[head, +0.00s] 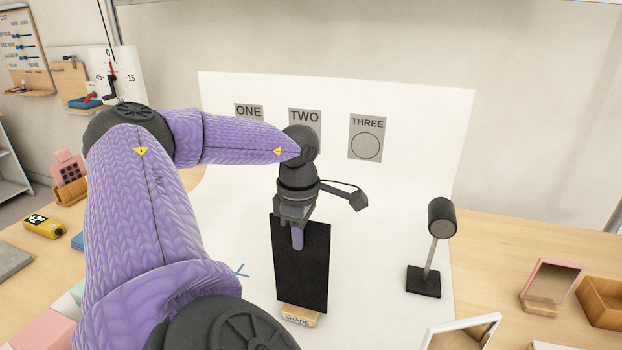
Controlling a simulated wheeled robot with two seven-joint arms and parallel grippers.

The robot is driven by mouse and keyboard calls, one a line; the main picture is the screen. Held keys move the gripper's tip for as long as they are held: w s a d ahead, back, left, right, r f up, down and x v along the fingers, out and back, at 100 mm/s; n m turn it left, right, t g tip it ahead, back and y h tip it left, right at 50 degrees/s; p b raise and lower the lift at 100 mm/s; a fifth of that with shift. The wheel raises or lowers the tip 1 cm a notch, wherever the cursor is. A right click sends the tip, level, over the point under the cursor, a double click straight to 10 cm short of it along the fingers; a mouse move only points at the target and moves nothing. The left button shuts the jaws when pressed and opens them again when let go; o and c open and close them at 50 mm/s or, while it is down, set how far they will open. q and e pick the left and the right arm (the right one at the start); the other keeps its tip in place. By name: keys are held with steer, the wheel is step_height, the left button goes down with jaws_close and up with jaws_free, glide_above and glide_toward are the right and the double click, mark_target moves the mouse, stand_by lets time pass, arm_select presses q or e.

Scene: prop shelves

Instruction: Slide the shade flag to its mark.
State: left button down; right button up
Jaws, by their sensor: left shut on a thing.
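The shade flag (302,268) is a black upright panel on a small wooden foot (299,316) labelled SHADE. It stands on the white sheet in front of the backdrop. My left gripper (297,236) reaches down from above and is shut on the flag's upper part; its arm hides much of the left side. A small blue line mark (241,270) shows on the white sheet just left of the flag, partly hidden by my arm. My right gripper is not in view.
A small black lamp (424,285) stands on the sheet to the right of the flag. Cards ONE (248,112), TWO (304,115) and THREE (366,125) are on the backdrop (420,130). Frames (550,285) and a wooden box (603,303) sit at the right. The sheet between flag and lamp is clear.

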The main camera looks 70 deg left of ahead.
arm_select(q)
steer(key=shift+s+a, duration=0.3)
steer(key=shift+s, duration=0.15)
steer(key=shift+f, duration=0.2)
steer(key=c, duration=0.6)
jaws_free()
steer(key=shift+c, duration=0.2)
